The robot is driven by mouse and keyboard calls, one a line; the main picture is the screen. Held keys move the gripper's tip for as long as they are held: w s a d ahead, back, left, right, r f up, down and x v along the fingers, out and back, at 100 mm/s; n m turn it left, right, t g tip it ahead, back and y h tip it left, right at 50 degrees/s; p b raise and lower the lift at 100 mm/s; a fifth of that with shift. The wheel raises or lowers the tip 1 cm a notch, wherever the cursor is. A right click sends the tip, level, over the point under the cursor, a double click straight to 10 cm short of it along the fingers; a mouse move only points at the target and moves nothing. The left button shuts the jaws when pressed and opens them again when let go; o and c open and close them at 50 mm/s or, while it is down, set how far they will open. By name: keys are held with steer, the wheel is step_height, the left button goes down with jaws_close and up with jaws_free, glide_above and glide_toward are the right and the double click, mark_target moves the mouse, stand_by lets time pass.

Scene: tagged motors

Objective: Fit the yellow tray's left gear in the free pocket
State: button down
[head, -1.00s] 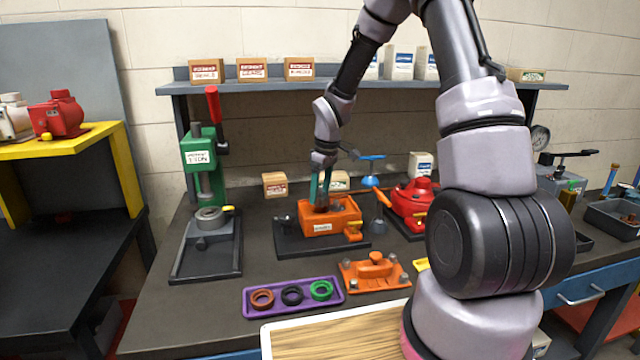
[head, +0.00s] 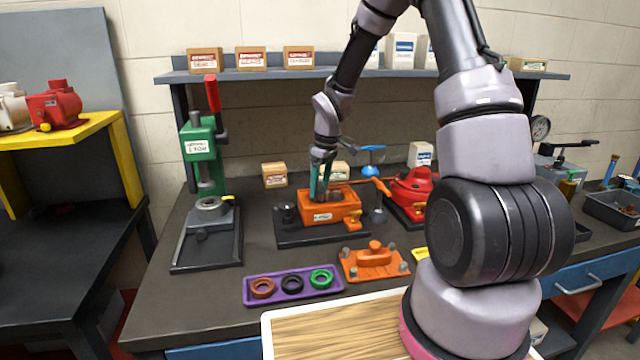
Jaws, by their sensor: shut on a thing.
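My gripper (head: 319,194) points down at the left part of the open top of the orange housing (head: 340,214). Its teal fingers are shut on a small part, which I take to be the gear; the fingers and housing wall mostly hide it. Grey round parts (head: 336,195) show inside the housing, right of the fingers. I cannot tell which pocket is free or whether the held part touches the floor of one. Only a sliver of the yellow tray (head: 420,254) shows; my arm hides the rest.
An orange cover (head: 375,262) with a knob and a purple tray (head: 250,298) with several rings lie in front of the housing. A green press (head: 200,160) stands left, a red housing (head: 412,186) right. A wood-topped board (head: 340,335) is at the front edge.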

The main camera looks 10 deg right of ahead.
steer(key=shift+f, duration=0.75)
stand_by(0.8)
steer(key=shift+r, duration=0.2)
stand_by(1.2)
steer(key=shift+f, duration=0.2)
stand_by(0.3)
steer(key=shift+r, duration=0.2)
stand_by(0.4)
jaws_free()
steer(key=shift+r, duration=3)
